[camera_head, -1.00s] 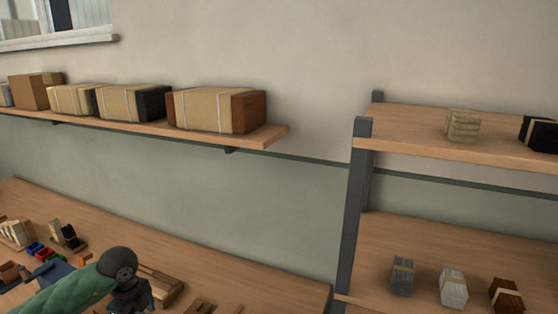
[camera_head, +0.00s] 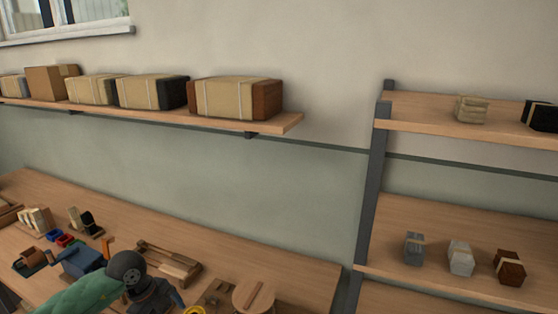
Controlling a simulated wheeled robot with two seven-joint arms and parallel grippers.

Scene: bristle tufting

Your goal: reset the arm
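An arm in a green sleeve (camera_head: 85,298) with a dark round joint (camera_head: 127,267) comes in from the lower left in the head view, over the workbench. I take it to be my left arm. A dark part (camera_head: 150,295) sits just past the joint, and I cannot make out fingers or anything held there. My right arm and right gripper are not in view.
Bundles stand on the right rack (camera_head: 367,200). Boxes line the wall shelf (camera_head: 285,123).

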